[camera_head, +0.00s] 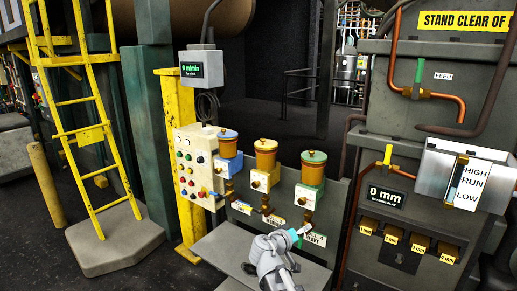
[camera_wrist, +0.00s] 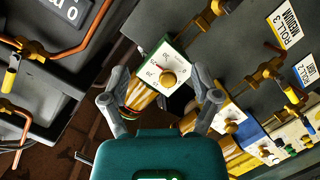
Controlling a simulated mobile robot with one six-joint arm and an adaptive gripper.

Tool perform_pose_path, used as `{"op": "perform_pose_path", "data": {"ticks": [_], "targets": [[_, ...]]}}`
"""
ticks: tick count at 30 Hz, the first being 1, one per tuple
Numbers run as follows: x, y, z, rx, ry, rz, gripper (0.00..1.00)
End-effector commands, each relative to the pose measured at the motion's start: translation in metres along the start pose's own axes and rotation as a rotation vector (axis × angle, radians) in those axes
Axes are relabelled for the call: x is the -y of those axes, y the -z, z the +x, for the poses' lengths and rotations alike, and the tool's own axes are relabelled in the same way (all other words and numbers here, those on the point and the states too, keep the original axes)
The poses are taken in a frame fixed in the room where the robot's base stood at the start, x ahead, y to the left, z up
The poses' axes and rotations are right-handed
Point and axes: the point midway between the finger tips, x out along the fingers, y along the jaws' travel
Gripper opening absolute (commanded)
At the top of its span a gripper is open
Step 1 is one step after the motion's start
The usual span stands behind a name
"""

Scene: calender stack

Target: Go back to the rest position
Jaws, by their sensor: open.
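My gripper (camera_wrist: 160,96) is open in the wrist view, its two grey fingers spread apart. Between and just beyond them is a white dial with a brass knob (camera_wrist: 168,78) on the green-edged dispenser. I cannot tell whether the fingers touch it. Nothing is seen held. In the head view my gripper (camera_head: 303,232) is at the lower middle, in front of the panel and below the green-topped dispenser (camera_head: 313,167). Its fingers are small and hard to make out there.
The yellow-topped dispenser (camera_head: 265,153) and blue-topped dispenser (camera_head: 228,143) stand left of the green one. A button box (camera_head: 195,165) is further left. Copper pipes (camera_head: 392,60) and a grey cabinet (camera_head: 430,75) stand at right. Dark open floor (camera_head: 150,268) shows at lower left.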

Motion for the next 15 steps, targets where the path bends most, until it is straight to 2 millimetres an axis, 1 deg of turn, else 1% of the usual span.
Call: {"op": "perform_pose_path", "data": {"ticks": [1, 4, 8, 11, 15], "targets": [[-0.007, -0.012, 0.003, 0.055, 0.015, 0.003, 0.79], [-0.011, -0.038, 0.008, 0.174, 0.061, 0.005, 0.79], [-0.015, -0.071, 0.009, 0.325, 0.136, 0.006, 0.79], [-0.017, -0.095, 0.006, 0.436, 0.205, 0.006, 0.79], [-0.017, -0.124, -0.003, 0.580, 0.319, 0.006, 0.79]]}}
